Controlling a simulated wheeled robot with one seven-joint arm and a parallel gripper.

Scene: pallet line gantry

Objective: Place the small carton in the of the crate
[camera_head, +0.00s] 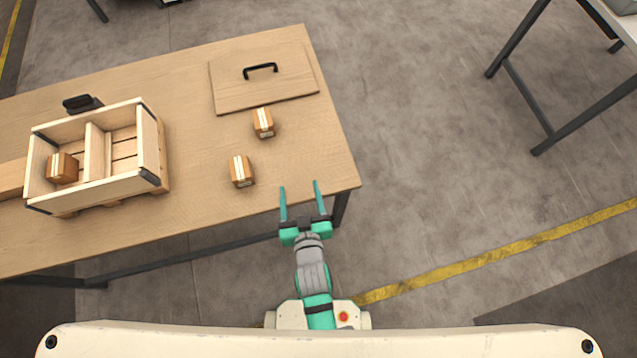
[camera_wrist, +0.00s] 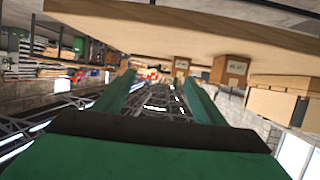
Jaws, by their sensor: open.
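Two small cartons stand on the table, one nearer (camera_head: 242,171) and one farther back (camera_head: 263,122). Each is brown with a pale tape strip. A third small carton (camera_head: 62,168) is in the left compartment of the wooden crate (camera_head: 155,150). The crate's right compartment looks empty. My gripper (camera_head: 300,188) is open and empty at the table's front right edge, to the right of the nearer carton and apart from it. In the wrist view two cartons show beyond my green fingers, one at the centre right (camera_wrist: 229,70) and a smaller one (camera_wrist: 181,65).
A flat wooden lid (camera_head: 230,88) with a black handle (camera_head: 260,69) lies at the back right of the table (camera_head: 190,80). A small black object (camera_head: 80,103) is behind the crate. The table between crate and cartons is clear. Another table (camera_head: 590,105) stands at the far right.

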